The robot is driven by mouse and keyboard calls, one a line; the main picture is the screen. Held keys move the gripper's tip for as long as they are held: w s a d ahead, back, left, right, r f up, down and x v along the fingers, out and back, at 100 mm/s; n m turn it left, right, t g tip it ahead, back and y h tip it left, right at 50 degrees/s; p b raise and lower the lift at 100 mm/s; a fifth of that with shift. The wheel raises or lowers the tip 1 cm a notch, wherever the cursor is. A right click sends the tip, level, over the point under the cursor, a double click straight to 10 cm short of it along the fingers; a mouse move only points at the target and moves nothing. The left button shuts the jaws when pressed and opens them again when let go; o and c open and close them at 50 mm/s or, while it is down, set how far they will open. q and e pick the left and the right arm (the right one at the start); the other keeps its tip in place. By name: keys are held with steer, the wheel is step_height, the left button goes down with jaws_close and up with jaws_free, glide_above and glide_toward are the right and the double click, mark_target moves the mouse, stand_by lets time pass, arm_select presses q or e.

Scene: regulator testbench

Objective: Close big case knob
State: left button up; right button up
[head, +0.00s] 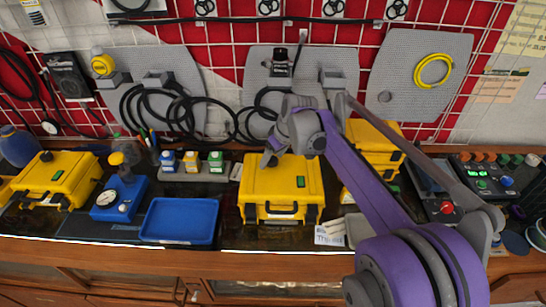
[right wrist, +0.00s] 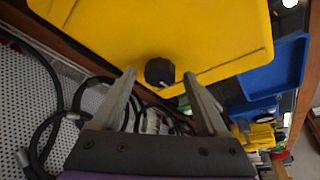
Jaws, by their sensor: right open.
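The big yellow case (head: 268,186) stands shut on the bench in the middle of the head view, with a green label on its lid and a black handle in front. My right gripper (head: 271,157) is over the back left part of its lid. In the right wrist view the case (right wrist: 130,30) fills the top, and its round black knob (right wrist: 160,71) shows between the tips of my open right gripper (right wrist: 160,74), with a gap on each side. I cannot tell whether the tips reach down around it. The gripper hides the knob in the head view. My left gripper is not in view.
A blue tray (head: 180,220) and a blue gauge box (head: 118,198) lie left of the case. A smaller yellow case (head: 60,178) stands far left. Stacked yellow cases (head: 372,150) stand right, behind my arm. Black hoses (head: 175,108) hang on the wall behind.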

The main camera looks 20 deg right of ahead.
jaws_close()
stand_by(0.3)
